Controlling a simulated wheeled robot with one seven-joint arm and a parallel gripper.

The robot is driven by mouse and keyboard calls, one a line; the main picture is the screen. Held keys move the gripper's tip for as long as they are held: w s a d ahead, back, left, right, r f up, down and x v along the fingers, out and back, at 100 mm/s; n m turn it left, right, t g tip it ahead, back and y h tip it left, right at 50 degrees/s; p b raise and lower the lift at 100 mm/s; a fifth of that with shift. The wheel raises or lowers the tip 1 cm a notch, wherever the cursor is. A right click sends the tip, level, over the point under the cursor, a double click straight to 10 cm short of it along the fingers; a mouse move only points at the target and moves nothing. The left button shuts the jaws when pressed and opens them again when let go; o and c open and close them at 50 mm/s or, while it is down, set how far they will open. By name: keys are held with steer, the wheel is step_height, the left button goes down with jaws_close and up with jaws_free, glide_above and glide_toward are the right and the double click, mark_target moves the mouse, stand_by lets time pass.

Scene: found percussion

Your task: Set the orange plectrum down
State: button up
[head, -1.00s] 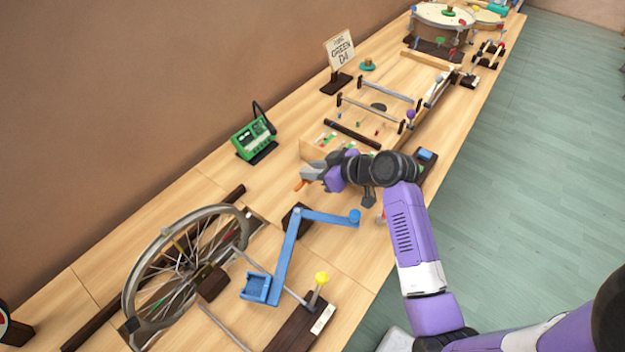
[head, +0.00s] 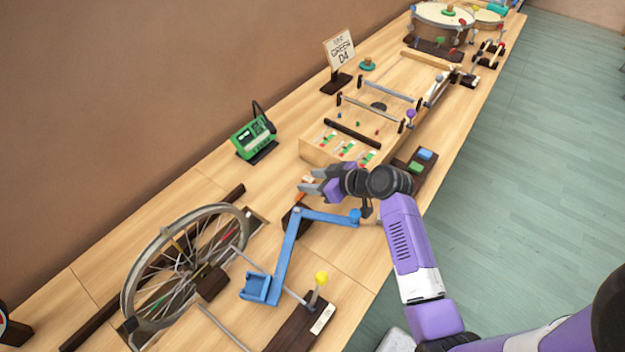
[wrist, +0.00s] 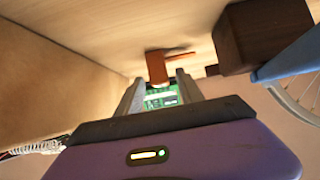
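The orange plectrum (wrist: 157,67) is just ahead of my gripper (wrist: 158,84) in the wrist view, lined up with the gap between the fingers. Its far end meets or nearly meets the wooden table top, with a shadow beside it. The two fingers stand apart, with clear space on both sides of the plectrum. In the head view my gripper (head: 311,181) is low over the table, and a small orange bit of the plectrum (head: 301,196) shows by the fingertips. The rest of it is hidden there.
A blue crank arm (head: 290,252) and its dark block are close in front of my gripper. A wooden box with coloured sliders (head: 345,150) stands just behind. A green device (head: 253,138) and a bicycle wheel (head: 185,262) are to the left.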

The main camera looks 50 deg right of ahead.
steer(key=shift+r, duration=0.2)
steer(key=v, duration=1.2)
stand_by(0.4)
